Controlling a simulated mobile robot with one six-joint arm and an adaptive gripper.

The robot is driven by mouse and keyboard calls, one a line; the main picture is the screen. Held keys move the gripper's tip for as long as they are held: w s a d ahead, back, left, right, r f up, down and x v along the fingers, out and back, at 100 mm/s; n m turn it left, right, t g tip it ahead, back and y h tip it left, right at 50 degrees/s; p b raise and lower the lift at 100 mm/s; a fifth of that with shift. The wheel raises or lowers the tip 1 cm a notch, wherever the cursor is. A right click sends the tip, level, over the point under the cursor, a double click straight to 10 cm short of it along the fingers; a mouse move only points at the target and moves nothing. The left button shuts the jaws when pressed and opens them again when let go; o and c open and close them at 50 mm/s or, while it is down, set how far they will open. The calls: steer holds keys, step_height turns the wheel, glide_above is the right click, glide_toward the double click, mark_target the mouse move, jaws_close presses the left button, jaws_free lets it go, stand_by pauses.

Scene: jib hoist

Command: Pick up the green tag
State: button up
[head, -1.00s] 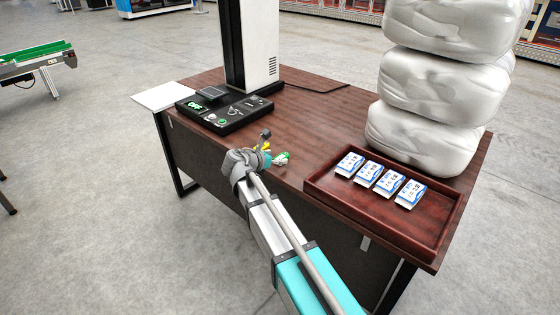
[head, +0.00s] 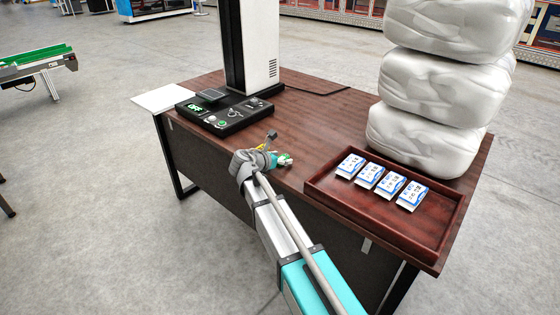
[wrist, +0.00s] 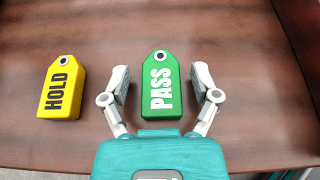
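The green tag (wrist: 161,88), lettered PASS, lies on the brown table in the wrist view. My gripper (wrist: 161,78) is open, with one finger on each side of the tag and a gap showing on both sides. A yellow tag (wrist: 62,88), lettered HOLD, lies to the left, outside the fingers. In the head view the green tag (head: 284,160) shows partly behind my gripper (head: 274,154), near the table's front edge. Only a bit of the yellow tag (head: 261,147) shows there.
A dark red tray (head: 440,229) with several blue-and-white packs stands to the right. White wrapped bundles (head: 425,85) are stacked behind it. A black control panel (head: 228,117) stands at the back left.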

steer(key=c, duration=0.7)
steer(key=shift+r, duration=0.1)
step_height(320, 180, up, 2)
steer(key=p, duration=0.2)
steer(key=shift+r+p, duration=0.25)
steer(key=shift+p, duration=0.05)
steer(key=s+a+r+p, duration=0.4)
steer(key=s+r+p, duration=0.6)
steer(key=s, duration=0.3)
steer(key=shift+s+a+r, duration=0.15)
